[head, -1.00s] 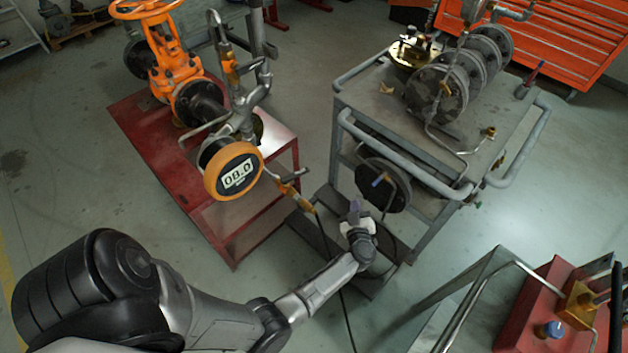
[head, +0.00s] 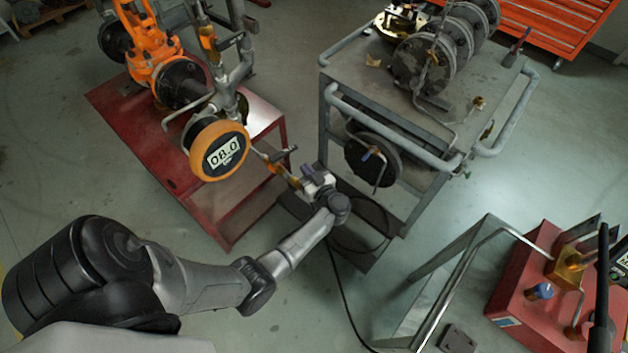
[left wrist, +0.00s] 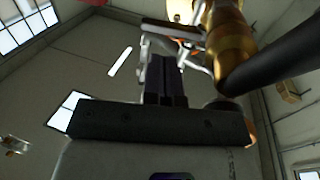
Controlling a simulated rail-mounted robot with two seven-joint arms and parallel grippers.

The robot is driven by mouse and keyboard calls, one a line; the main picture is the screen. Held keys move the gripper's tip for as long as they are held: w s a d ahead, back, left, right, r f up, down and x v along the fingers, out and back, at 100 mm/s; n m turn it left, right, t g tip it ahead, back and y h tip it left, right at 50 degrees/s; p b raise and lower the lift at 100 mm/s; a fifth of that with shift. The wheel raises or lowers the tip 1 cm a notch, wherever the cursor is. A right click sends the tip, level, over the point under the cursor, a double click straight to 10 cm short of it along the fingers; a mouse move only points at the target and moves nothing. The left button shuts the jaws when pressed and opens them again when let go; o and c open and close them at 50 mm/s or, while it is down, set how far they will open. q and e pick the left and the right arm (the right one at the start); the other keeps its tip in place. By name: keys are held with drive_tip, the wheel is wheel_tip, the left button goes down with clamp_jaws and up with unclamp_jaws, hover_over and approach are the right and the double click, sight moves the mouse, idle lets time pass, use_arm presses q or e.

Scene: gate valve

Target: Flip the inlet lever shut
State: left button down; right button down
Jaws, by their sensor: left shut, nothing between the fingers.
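A brass inlet valve (head: 275,167) sits at the end of the pipe beside the gauge, with a small dark lever (head: 284,154) on it. My left gripper (head: 310,173) is just right of this valve, close to its brass hose end. Whether it touches the valve or lever cannot be told. In the left wrist view the left gripper's dark fingers (left wrist: 166,78) are together and empty. A brass fitting (left wrist: 228,38) is close by on their right, with a thick dark rod or hose (left wrist: 280,62) beside it. My right gripper is not in view.
An orange-rimmed gauge (head: 219,150) reading 08.0 and an orange gate valve (head: 150,60) stand on a red stand (head: 130,125). A grey cart (head: 365,90) stands to the right. A black hose (head: 342,290) runs down to the floor. A red pump unit (head: 525,290) is at lower right.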

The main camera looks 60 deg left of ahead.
sight(293, 151)
use_arm(q)
drive_tip(key=a+b, duration=0.1)
drive_tip(key=a, duration=0.5)
drive_tip(key=shift+w+a, duration=0.15)
drive_tip(key=shift+a, duration=0.1)
drive_tip(key=shift+w+a+n+g, duration=0.15)
drive_tip(key=shift+a+n+g, duration=0.15)
drive_tip(key=shift+n+g, duration=0.35)
drive_tip(key=g, duration=0.1)
drive_tip(key=a+n+g+b, duration=0.1)
drive_tip(key=n+g, duration=0.1)
drive_tip(key=g, duration=0.1)
drive_tip(key=shift+w+a+h, duration=0.2)
drive_tip(key=shift+w+h, duration=0.05)
drive_tip(key=shift+h, duration=0.05)
